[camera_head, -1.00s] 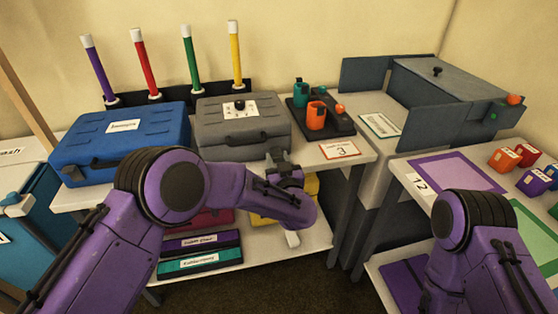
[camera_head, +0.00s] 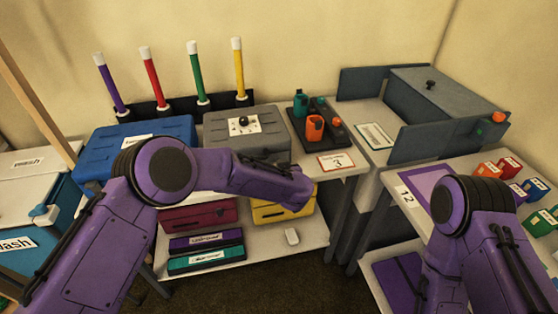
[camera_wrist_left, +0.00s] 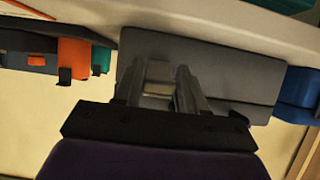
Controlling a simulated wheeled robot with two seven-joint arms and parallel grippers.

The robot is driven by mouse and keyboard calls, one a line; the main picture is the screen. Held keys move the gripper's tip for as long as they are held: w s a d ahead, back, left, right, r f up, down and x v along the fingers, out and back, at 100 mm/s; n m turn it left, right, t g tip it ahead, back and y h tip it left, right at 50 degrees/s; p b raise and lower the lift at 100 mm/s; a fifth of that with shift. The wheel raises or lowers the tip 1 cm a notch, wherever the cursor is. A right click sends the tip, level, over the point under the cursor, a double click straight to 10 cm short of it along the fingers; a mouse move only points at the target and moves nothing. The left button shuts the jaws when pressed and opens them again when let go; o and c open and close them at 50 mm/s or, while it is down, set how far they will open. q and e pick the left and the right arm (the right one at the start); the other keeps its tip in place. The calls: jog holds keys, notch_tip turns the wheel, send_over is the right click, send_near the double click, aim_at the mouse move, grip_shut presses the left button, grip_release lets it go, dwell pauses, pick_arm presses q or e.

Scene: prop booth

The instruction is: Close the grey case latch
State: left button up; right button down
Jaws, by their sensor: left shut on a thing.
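The grey case (camera_head: 218,130) lies shut on the table, with a black knob and a white label on its lid. Its front, where the latch is, is hidden by my left arm in the head view. My left gripper (camera_wrist_left: 158,78) is at the case front in the left wrist view, where the grey case (camera_wrist_left: 235,72) shows beyond the fingers. The fingers are shut on a small pale piece (camera_wrist_left: 158,72) at the front, which looks like the latch. Whether the latch is fully down cannot be seen. My right gripper is out of view; only the right arm shows.
A blue case (camera_head: 95,150) stands left of the grey case. A black holder with an orange cup (camera_head: 314,128) stands to its right, near a number card (camera_head: 336,162).

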pick_arm(q)
jog(key=shift+w+r+g+p, duration=0.15)
jog(key=shift+r+g+p, duration=0.25)
jog(key=shift+g+p, duration=0.5)
jog(key=o, duration=1)
